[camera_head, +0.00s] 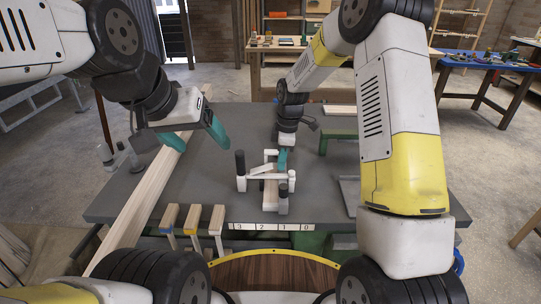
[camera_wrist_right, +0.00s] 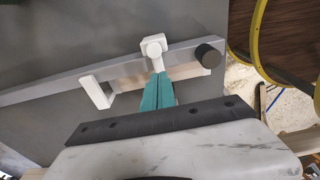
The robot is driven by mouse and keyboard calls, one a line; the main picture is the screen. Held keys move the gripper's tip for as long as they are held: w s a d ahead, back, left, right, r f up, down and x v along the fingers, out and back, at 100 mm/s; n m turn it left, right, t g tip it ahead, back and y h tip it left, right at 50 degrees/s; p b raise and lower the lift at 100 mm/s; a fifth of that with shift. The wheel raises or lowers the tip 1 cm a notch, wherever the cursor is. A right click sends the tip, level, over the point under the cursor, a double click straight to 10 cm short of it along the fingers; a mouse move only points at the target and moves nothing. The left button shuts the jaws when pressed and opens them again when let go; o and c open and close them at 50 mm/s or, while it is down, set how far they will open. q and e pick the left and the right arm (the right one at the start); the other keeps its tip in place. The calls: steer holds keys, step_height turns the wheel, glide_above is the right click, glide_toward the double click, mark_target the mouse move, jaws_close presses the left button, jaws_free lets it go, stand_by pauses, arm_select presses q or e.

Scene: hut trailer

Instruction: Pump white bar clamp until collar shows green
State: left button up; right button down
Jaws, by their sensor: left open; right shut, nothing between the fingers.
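The white bar clamp (camera_head: 242,183) stands on the grey bench in the middle of the head view, around a pale wooden piece (camera_head: 271,190). It has dark upright ends. In the right wrist view the clamp's grey bar (camera_wrist_right: 50,90) runs across the picture, with a white jaw (camera_wrist_right: 97,92), a white block (camera_wrist_right: 153,45) and a dark round knob (camera_wrist_right: 209,55). My right gripper (camera_head: 282,160) is shut and empty, its teal tips (camera_wrist_right: 158,88) just below the white block; I cannot tell whether they touch. My left gripper (camera_head: 200,140) is open above the bench, left of the clamp. No green shows on the clamp.
A long plank (camera_head: 146,197) lies along the bench's left side. Several short wood-topped pieces (camera_head: 192,216) stand at the front edge beside a numbered strip (camera_head: 271,226). A green stand (camera_head: 340,134) is at the back right. Bare bench lies between plank and clamp.

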steer(key=shift+r, duration=0.1)
step_height(320, 180, up, 8)
steer(key=shift+d+f, duration=0.2)
steer(key=shift+d, duration=0.15)
stand_by(0.8)
